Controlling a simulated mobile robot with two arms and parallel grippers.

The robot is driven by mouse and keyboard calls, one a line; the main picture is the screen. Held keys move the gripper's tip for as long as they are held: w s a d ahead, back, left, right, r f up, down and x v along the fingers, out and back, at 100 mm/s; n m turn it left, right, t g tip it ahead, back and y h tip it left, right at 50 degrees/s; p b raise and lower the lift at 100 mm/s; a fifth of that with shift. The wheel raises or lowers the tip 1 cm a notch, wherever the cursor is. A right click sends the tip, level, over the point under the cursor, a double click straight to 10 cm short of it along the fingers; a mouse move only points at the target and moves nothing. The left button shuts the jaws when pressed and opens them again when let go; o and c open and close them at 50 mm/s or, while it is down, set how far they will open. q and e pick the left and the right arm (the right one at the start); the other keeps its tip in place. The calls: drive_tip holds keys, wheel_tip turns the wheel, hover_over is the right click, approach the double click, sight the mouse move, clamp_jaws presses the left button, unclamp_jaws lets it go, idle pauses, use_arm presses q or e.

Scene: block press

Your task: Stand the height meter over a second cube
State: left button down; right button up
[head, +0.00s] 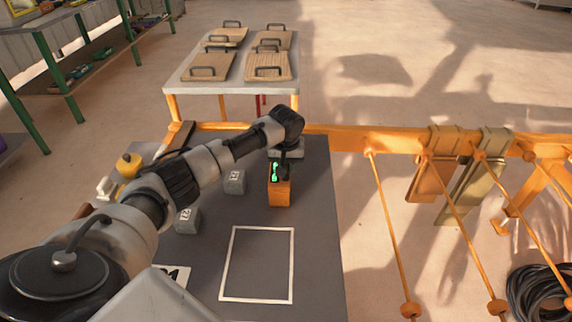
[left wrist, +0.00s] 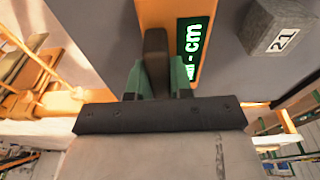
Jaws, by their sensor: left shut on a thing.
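The orange height meter (head: 280,194) stands near the far edge of the dark grey work surface, with a lit green display. My left gripper (head: 283,166) reaches it from above. In the left wrist view, the gripper's green fingers (left wrist: 156,78) are shut on the dark handle of the height meter (left wrist: 163,15); its display shows "cm", with the reading not clear. A grey numbered cube (head: 235,182) sits just left of the meter, apart from it. Another grey cube (head: 187,221) sits nearer and further left. Whether anything is under the meter is hidden. My right gripper is out of view.
A white square outline (head: 291,265) marks the clear front of the work surface (head: 318,240). A yellow object (head: 129,165) stands at the left. An orange rail (head: 345,138) runs behind. A white table (head: 190,85) with several handled boards stands beyond it.

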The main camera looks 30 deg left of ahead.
use_arm(q)
drive_tip(key=c, duration=1)
unclamp_jaws()
drive_tip(key=shift+f, duration=0.1)
drive_tip(key=r, duration=0.4)
drive_tip(key=s+r, duration=0.1)
drive_tip(key=r, duration=0.3)
drive_tip(key=d+r+p, duration=0.1)
drive_tip(key=r, duration=0.3)
drive_tip(key=shift+s+r, duration=0.1)
drive_tip(key=shift+s, duration=0.2)
